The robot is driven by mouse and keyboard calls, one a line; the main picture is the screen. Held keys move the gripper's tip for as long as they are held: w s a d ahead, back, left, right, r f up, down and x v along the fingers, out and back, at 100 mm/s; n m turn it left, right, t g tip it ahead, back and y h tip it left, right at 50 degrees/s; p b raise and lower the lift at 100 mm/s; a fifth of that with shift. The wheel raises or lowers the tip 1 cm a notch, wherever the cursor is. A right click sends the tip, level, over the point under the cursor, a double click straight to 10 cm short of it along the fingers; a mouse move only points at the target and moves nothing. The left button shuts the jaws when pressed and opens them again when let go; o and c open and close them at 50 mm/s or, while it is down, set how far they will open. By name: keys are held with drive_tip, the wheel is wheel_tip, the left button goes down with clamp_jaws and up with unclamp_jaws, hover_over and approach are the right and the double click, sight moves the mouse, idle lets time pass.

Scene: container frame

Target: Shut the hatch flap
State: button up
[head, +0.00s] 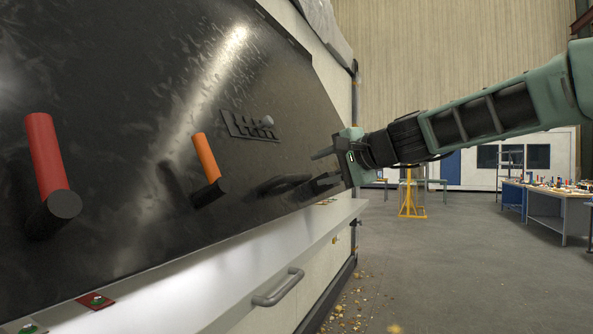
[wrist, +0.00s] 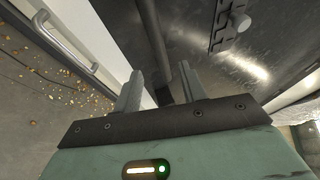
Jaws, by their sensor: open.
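The hatch flap looks to be the large dark shiny panel (head: 130,130), which leans at a slant over a pale ledge; how far open it stands I cannot tell. It also shows in the wrist view (wrist: 200,35). A dark bar handle (head: 280,183) sits low on its right part. My gripper (head: 308,174) is open at the panel's right edge, fingers pointing left towards the bar. In the wrist view, a dark bar (wrist: 151,35) runs between the two fingers of my gripper (wrist: 160,72); they do not close on it. Whether they touch it I cannot tell.
An orange handle (head: 206,157) and a red handle (head: 46,155) stick out from the panel at left. A hinge-like plate (head: 249,127) is on its face. The pale ledge (head: 225,255) and a grey grab handle (head: 278,288) lie below. Open floor (head: 450,260) extends right.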

sight(299, 175)
drive_tip(key=p+x, duration=0.3)
drive_tip(key=x, duration=0.5)
drive_tip(key=shift+w+a+p, duration=0.2)
drive_tip(key=shift+p, duration=0.15)
drive_tip(key=shift+w+a+f, duration=0.2)
drive_tip(key=shift+w+a, duration=0.05)
clamp_jaws()
drive_tip(key=shift+f, duration=0.1)
